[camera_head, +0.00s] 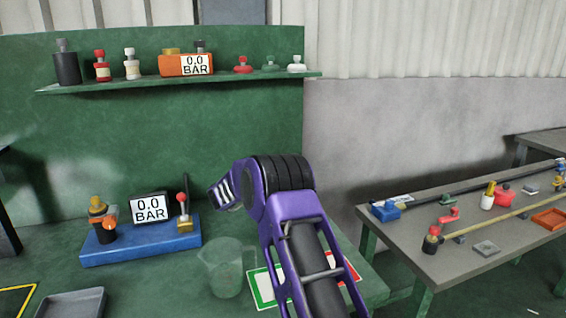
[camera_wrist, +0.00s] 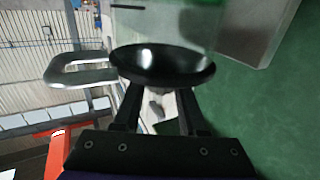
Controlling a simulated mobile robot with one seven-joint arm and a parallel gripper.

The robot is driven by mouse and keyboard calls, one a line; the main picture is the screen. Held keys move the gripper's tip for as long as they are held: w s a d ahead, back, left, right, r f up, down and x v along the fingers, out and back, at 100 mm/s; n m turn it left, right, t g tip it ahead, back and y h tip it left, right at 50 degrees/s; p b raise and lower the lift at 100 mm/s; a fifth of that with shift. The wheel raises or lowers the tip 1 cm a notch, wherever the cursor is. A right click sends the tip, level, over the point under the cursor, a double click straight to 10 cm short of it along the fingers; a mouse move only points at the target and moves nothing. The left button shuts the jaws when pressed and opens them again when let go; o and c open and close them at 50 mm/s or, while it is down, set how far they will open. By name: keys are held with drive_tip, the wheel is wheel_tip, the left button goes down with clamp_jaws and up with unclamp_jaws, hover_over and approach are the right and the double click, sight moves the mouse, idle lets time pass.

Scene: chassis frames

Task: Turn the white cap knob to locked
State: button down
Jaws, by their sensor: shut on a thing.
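My gripper (camera_wrist: 160,112) shows in the wrist view with its two dark fingers against a glossy black round-rimmed piece. A grey metal loop (camera_wrist: 78,70) sticks out to its left, and a pale see-through body (camera_wrist: 165,25) shows above it. I cannot tell whether this is part of the white cap knob. In the head view my purple arm hides the gripper.
A blue base (camera_head: 140,245) with a gauge (camera_head: 150,208) and a red-topped lever (camera_head: 183,212) stands on the green bench. A clear jug (camera_head: 225,268) and a grey tray (camera_head: 72,305) are in front. A grey table (camera_head: 400,225) with several fittings is at right.

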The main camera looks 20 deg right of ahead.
drive_tip(key=shift+m+g+h+p, duration=0.65)
drive_tip(key=shift+m+g, duration=0.55)
drive_tip(key=shift+g, duration=0.6)
drive_tip(key=shift+m+g, duration=0.3)
drive_tip(key=shift+g, duration=0.1)
drive_tip(key=shift+c, duration=2.3)
unclamp_jaws()
drive_tip(key=shift+d, duration=0.1)
drive_tip(key=v, duration=1.7)
drive_tip(key=shift+a+f, duration=0.2)
drive_tip(key=shift+a, duration=0.05)
drive_tip(key=shift+r, duration=0.1)
